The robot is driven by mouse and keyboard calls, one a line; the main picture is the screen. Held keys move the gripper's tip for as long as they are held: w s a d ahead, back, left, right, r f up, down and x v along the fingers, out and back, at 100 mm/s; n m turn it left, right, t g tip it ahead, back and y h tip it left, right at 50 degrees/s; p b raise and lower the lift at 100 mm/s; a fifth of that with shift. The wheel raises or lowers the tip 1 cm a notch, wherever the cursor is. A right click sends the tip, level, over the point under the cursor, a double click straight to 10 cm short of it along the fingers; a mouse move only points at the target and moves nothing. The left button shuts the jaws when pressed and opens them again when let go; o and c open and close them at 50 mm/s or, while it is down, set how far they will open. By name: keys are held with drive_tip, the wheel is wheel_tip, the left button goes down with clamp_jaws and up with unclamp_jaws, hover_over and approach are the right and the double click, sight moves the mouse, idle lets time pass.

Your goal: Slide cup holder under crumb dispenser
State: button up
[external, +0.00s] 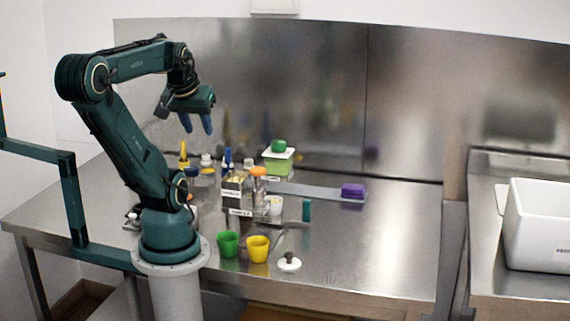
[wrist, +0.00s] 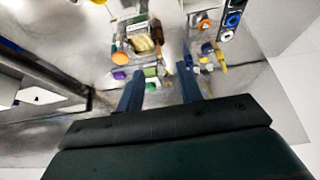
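The likely crumb dispenser, a clear labelled box with pale contents (external: 237,190), stands mid-table in a cluster of containers. It also shows in the wrist view (wrist: 145,43). An orange-capped container (external: 258,172) is beside it, with a small white cup (external: 273,206) low at its right. A grey flat bar (external: 305,191) runs right from the cluster to a purple block (external: 353,190). I cannot tell which part is the cup holder. My gripper (external: 197,126) is open and empty, high above the back left of the table. Its two blue fingers are apart in the wrist view (wrist: 158,88).
A green cup (external: 228,244) and a yellow cup (external: 258,249) stand at the front edge, near a white lid with a dark knob (external: 289,262). A green-topped container (external: 278,160) stands behind the bar. The table's right side is clear. A steel wall closes the back.

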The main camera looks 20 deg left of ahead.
drive_tip(key=shift+o, duration=0.4)
drive_tip(key=g, duration=0.6)
hover_over(307, 201)
wheel_tip(307, 201, down, 15)
drive_tip(key=shift+w, duration=0.1)
drive_tip(key=shift+f, duration=0.1)
wheel_tip(307, 201, down, 14)
drive_tip(key=shift+r, duration=0.15)
drive_tip(key=shift+c, duration=0.2)
